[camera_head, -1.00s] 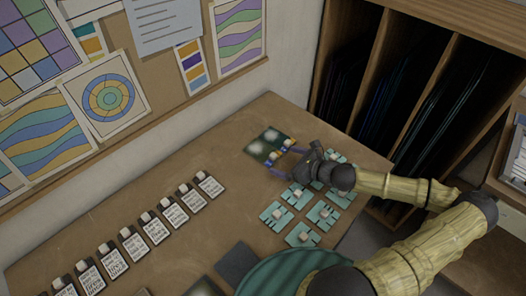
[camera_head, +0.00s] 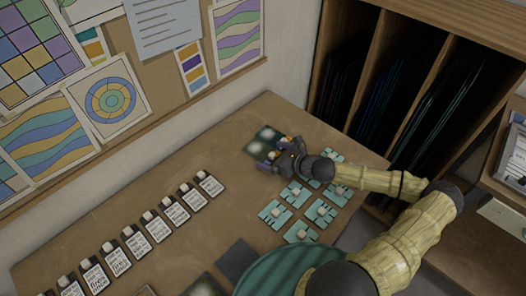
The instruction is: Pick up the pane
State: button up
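A dark pane (camera_head: 263,141) with light spots lies on the far part of the brown table. My gripper (camera_head: 268,158) is over the near right edge of the pane, with a bluish finger and a yellow-tipped part showing. The fingers hide part of that edge. I cannot tell whether they touch the pane or how wide apart they are.
Several teal pieces with pale knobs (camera_head: 320,211) lie right of and below my gripper. Dark flat pieces (camera_head: 237,260) lie near the front. A wooden rack (camera_head: 382,60) stands at right.

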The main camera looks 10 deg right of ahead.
jog(key=shift+s+f, duration=0.1)
jog(key=shift+f, duration=0.3)
jog(key=shift+c, duration=0.5)
grip_shut()
